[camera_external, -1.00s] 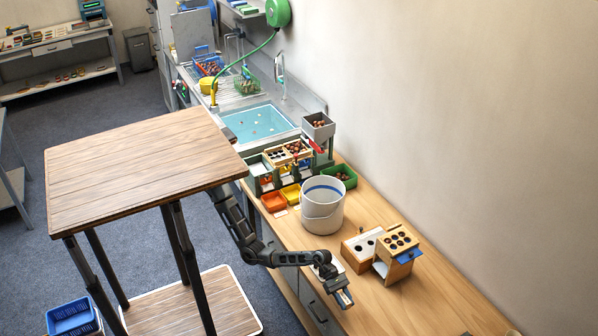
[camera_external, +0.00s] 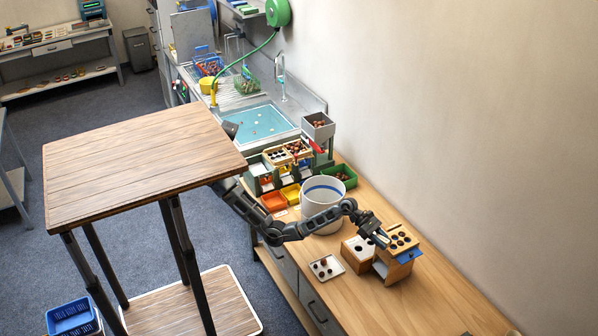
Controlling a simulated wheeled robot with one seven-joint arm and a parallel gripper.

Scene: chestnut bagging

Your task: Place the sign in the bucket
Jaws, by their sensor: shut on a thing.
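The bucket (camera_external: 320,206) is white with a blue band near its rim. It stands upright on the wooden counter, and the arm passes in front of its lower part. My gripper (camera_external: 381,241) is to the right of the bucket, above the wooden boxes. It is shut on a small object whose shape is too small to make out. I cannot tell whether that object is the sign, and no other sign can be clearly picked out.
A wooden box with dark holes (camera_external: 402,242) and a lower wooden block (camera_external: 357,252) are under the gripper. A white tray with dark round pieces (camera_external: 327,268) lies near the counter's front edge. Orange (camera_external: 273,202) and green (camera_external: 341,177) bins stand left of and behind the bucket. The right counter is clear.

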